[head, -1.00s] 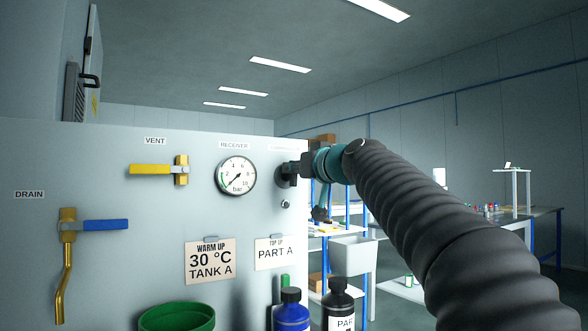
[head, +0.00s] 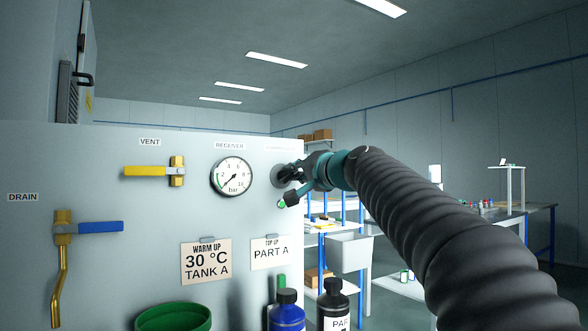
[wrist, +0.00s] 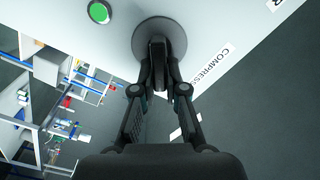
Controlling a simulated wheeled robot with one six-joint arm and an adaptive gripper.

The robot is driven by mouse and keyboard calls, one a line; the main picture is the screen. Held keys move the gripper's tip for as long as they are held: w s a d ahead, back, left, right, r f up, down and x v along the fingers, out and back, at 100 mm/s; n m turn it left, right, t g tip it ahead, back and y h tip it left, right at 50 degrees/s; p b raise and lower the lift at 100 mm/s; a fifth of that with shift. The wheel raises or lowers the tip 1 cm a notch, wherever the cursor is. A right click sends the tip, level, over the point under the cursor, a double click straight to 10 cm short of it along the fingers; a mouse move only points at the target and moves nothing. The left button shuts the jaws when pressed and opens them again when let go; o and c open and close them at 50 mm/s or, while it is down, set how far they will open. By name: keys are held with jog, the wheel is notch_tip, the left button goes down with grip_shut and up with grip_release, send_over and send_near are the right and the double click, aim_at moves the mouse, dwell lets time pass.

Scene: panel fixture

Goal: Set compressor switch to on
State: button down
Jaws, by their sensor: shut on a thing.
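The compressor switch is a black rotary knob on a round dark base (wrist: 159,42) on the pale panel. In the wrist view its raised grip stands between the two fingers of my gripper (wrist: 159,72), which is shut on it. In the head view my gripper (head: 293,173) covers most of the switch at the panel's right edge. The COMPRESSOR label (wrist: 210,69) is beside the switch, partly hidden by a finger in the wrist view. A round indicator (wrist: 99,12) near the switch shows green; it also shows in the head view (head: 282,204).
Left of the switch are the receiver gauge (head: 231,176), the yellow vent handle (head: 148,171) and the blue drain handle (head: 101,227). Below stand a green bowl (head: 174,318), a blue bottle (head: 286,316) and a black bottle (head: 333,303). Shelving is at the right.

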jog(key=m, duration=0.3)
jog(key=shift+w+d+f+m+p, duration=0.1)
jog(key=shift+d+f+m+p, duration=0.1)
jog(key=shift+m+p, duration=0.15)
jog(key=shift+f+m, duration=0.15)
jog(key=shift+m, duration=0.7)
jog(key=shift+f+m, duration=0.15)
jog(key=shift+m, duration=0.65)
jog(key=c, duration=1.2)
grip_release()
jog(key=v, duration=1.2)
